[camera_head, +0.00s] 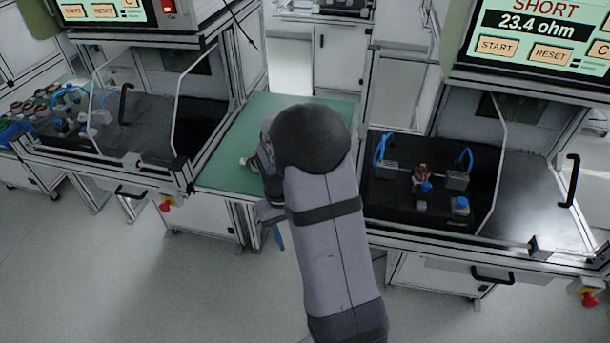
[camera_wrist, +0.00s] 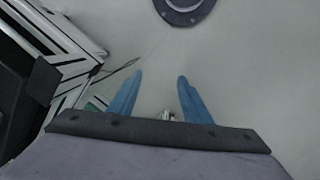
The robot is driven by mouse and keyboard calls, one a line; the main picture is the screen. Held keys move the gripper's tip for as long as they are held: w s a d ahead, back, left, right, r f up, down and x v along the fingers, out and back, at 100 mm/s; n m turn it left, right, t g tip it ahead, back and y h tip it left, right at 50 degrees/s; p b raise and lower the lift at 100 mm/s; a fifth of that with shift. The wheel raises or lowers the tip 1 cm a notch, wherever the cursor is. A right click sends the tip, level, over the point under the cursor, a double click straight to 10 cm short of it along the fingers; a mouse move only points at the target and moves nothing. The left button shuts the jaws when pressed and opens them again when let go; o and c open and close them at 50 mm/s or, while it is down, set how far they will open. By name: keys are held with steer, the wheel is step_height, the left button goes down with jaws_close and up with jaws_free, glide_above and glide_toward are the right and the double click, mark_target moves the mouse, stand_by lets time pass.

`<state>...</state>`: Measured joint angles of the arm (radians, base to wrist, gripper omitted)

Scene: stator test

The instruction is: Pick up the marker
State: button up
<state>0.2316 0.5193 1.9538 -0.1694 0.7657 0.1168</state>
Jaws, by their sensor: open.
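I cannot make out a marker for certain in either view. My gripper shows in the wrist view (camera_wrist: 160,76) with its two blue fingers apart and nothing held at their tips. In the head view one blue finger (camera_head: 278,237) shows below my wrist, in front of the green table (camera_head: 228,178), and the other is hidden. My arm covers part of the table top. A small pale object (camera_head: 246,162) lies on the green surface, partly hidden by my wrist and too small to identify.
A test station (camera_head: 435,212) with a black bed and blue-wired parts stands right of the table. Another station (camera_head: 150,140) with a clear guard stands left. Open floor (camera_head: 130,270) lies in front.

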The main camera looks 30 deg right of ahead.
steer(key=w+d+r+m+t+h, duration=0.1)
steer(key=w+d+r+m, duration=0.3)
steer(key=w+r+m, duration=0.1)
steer(key=w+d+r+m+t+h, duration=0.1)
steer(key=w+d+r+m+h, duration=0.1)
steer(key=w+d+r+m, duration=0.3)
steer(key=w+m, duration=0.3)
steer(key=shift+w+d, duration=0.15)
steer(key=shift+d, duration=0.05)
steer(key=shift+w+p+x, duration=0.15)
steer(key=shift+p+x, duration=0.8)
steer(key=shift+x, duration=0.9)
steer(key=shift+w+p+x, duration=0.15)
steer(key=shift+p+x, duration=0.8)
steer(key=shift+x, duration=0.9)
steer(key=shift+c, duration=0.4)
steer(key=c, duration=1.1)
steer(key=shift+o, duration=0.2)
steer(key=shift+r, duration=0.1)
